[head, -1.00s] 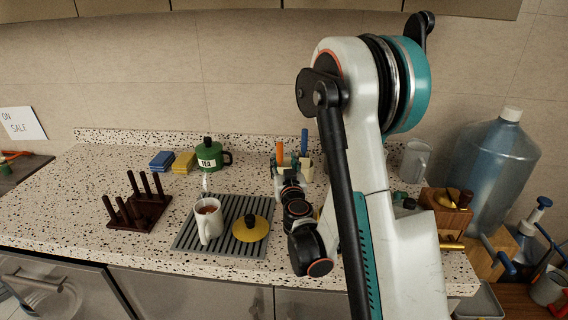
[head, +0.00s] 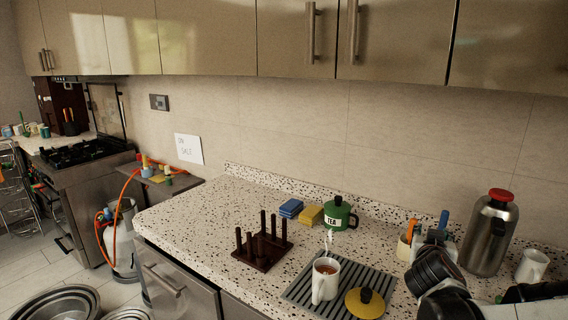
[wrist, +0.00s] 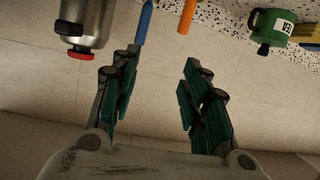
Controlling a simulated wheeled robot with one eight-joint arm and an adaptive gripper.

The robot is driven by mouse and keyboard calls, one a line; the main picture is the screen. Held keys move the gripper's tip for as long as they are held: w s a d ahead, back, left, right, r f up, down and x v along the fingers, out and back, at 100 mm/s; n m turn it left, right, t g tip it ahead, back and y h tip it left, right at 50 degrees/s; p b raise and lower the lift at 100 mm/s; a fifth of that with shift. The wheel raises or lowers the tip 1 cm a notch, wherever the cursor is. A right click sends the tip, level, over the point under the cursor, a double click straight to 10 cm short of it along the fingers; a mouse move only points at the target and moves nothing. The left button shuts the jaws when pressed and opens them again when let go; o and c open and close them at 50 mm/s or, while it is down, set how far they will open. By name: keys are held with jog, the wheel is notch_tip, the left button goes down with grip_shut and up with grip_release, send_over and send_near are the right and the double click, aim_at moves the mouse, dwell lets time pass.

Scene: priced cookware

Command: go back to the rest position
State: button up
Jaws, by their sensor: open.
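My gripper (wrist: 160,90) is open and empty in the wrist view, its two teal-padded fingers well apart with only wall tiles between them. In the head view my arm's wrist end is at the lower right, over the counter (head: 185,215); the fingers are hard to make out there. It is in front of the utensil holder (head: 407,247) and partly hides it. The green TEA pot (head: 338,214) stands left of it and also shows in the wrist view (wrist: 272,25).
A white mug (head: 325,280) with brown liquid and a yellow lid (head: 364,303) are on the grey drying mat (head: 298,291). A dark peg rack (head: 262,250), blue sponge (head: 290,207) and yellow sponge (head: 310,215) stand nearby. A steel flask (head: 489,233) and another white mug (head: 532,266) are at right.

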jog(key=s+a+f+n+g+y, duration=0.2)
jog(key=s+a+g+y, duration=0.1)
jog(key=s+a, duration=0.5)
jog(key=s+a+f+n+g+y, duration=0.2)
jog(key=s+a, duration=0.6)
jog(key=s, duration=0.7)
jog(key=shift+s+n+g+y, duration=0.2)
jog(key=shift+n+g+y, duration=0.35)
jog(key=shift+y, duration=0.55)
